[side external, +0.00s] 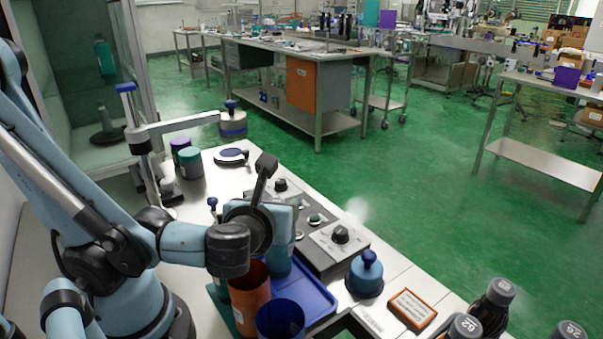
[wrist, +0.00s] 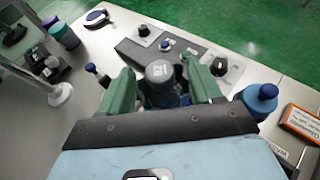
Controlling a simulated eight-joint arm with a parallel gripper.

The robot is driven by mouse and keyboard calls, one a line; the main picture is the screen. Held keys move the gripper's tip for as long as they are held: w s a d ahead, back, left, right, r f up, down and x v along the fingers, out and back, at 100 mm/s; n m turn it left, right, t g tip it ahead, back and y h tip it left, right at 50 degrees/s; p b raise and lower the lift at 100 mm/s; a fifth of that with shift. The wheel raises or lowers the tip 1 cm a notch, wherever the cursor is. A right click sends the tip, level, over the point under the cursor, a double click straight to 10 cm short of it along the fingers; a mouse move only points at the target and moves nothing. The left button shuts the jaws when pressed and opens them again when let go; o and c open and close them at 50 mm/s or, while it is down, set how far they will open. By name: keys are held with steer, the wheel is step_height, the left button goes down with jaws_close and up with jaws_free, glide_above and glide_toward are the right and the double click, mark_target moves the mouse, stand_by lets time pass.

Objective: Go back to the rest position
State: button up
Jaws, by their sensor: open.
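My gripper (wrist: 161,76) shows in the wrist view as two green fingers spread apart. In the side view my wrist (side external: 250,228) is low over the bench, beside the grey control box (side external: 325,250). My fingers are mostly hidden there behind the wrist, and I cannot make out the bottle.
An orange cup (side external: 250,300), a dark blue cup (side external: 280,320) and a blue tray (side external: 318,299) are close below my wrist. A blue-topped jar (side external: 365,275), an orange box (side external: 411,308) and black bottles (side external: 492,306) stand to the right. A lever stand (side external: 140,140) rises behind.

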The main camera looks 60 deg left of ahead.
steer(key=shift+x, duration=1.85)
steer(key=shift+w+a+f, duration=0.1)
steer(key=shift+f, duration=0.05)
steer(key=shift+r, duration=4.6)
steer(key=s+a+n+g+y, duration=0.4)
steer(key=a+n+g, duration=0.4)
steer(key=a, duration=0.4)
steer(key=shift+s+a+r+n+g, duration=0.4)
steer(key=shift+s+g, duration=0.2)
steer(key=shift+s, duration=0.15)
steer(key=shift+w+d, duration=0.1)
steer(key=shift+d, duration=0.05)
